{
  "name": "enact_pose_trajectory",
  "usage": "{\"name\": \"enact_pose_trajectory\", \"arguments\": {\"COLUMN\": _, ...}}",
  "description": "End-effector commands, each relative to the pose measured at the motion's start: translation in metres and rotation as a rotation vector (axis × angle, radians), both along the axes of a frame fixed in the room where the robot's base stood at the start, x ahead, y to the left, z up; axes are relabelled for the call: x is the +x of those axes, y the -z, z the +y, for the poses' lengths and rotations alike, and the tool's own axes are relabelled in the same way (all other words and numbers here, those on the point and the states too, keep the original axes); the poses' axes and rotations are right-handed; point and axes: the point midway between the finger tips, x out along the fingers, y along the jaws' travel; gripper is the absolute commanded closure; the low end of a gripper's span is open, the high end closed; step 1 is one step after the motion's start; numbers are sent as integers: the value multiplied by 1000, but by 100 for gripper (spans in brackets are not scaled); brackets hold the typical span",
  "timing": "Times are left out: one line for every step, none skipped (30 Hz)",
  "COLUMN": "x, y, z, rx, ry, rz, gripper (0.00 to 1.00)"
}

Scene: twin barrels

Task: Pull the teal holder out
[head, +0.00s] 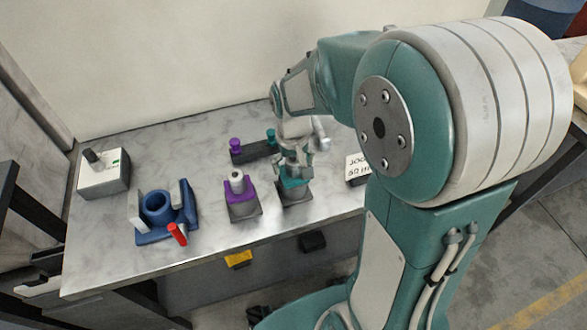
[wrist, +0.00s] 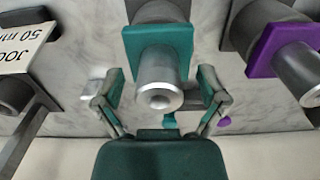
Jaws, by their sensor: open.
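The teal holder (head: 290,184) sits on a grey block near the table's front edge, partly hidden by my gripper in the head view. In the wrist view the teal holder (wrist: 131,45) is a square collar around a metal barrel with a round, hollow end. My gripper (head: 297,168) is right at it in the head view. In the wrist view my gripper (wrist: 155,84) is open, with one finger on each side of the barrel. Visible gaps separate the fingers from the barrel there. Contact with the collar cannot be told.
A purple holder (head: 239,192) with a similar barrel stands close to the left. Behind is a dark bar with a purple knob (head: 236,144) and a teal knob (head: 270,135). A lettered white label (head: 356,166) is right. A blue fixture (head: 159,214) and white box (head: 104,180) stand left.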

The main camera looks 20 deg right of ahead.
Motion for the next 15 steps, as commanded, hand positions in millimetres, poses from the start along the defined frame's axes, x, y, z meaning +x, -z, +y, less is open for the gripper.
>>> {"name": "enact_pose_trajectory", "arguments": {"x": 0, "y": 0, "z": 0, "rx": 0, "ry": 0, "rz": 0, "gripper": 8}}
{"name": "enact_pose_trajectory", "arguments": {"x": 0, "y": 0, "z": 0, "rx": 0, "ry": 0, "rz": 0, "gripper": 8}}
{"name": "enact_pose_trajectory", "arguments": {"x": 0, "y": 0, "z": 0, "rx": 0, "ry": 0, "rz": 0, "gripper": 13}}
{"name": "enact_pose_trajectory", "arguments": {"x": 0, "y": 0, "z": 0, "rx": 0, "ry": 0, "rz": 0, "gripper": 26}}
{"name": "enact_pose_trajectory", "arguments": {"x": 0, "y": 0, "z": 0, "rx": 0, "ry": 0, "rz": 0, "gripper": 40}}
{"name": "enact_pose_trajectory", "arguments": {"x": 0, "y": 0, "z": 0, "rx": 0, "ry": 0, "rz": 0, "gripper": 58}}
{"name": "enact_pose_trajectory", "arguments": {"x": 0, "y": 0, "z": 0, "rx": 0, "ry": 0, "rz": 0, "gripper": 71}}
{"name": "enact_pose_trajectory", "arguments": {"x": 0, "y": 0, "z": 0, "rx": 0, "ry": 0, "rz": 0, "gripper": 84}}
{"name": "enact_pose_trajectory", "arguments": {"x": 0, "y": 0, "z": 0, "rx": 0, "ry": 0, "rz": 0, "gripper": 100}}
{"name": "enact_pose_trajectory", "arguments": {"x": 0, "y": 0, "z": 0, "rx": 0, "ry": 0, "rz": 0, "gripper": 100}}
{"name": "enact_pose_trajectory", "arguments": {"x": 0, "y": 0, "z": 0, "rx": 0, "ry": 0, "rz": 0, "gripper": 100}}
{"name": "enact_pose_trajectory", "arguments": {"x": 0, "y": 0, "z": 0, "rx": 0, "ry": 0, "rz": 0, "gripper": 100}}
{"name": "enact_pose_trajectory", "arguments": {"x": 0, "y": -1, "z": 0, "rx": 0, "ry": 0, "rz": -1, "gripper": 100}}
{"name": "enact_pose_trajectory", "arguments": {"x": 0, "y": -1, "z": 0, "rx": 0, "ry": 0, "rz": -1, "gripper": 100}}
{"name": "enact_pose_trajectory", "arguments": {"x": 0, "y": -1, "z": 0, "rx": 0, "ry": 0, "rz": -1, "gripper": 100}}
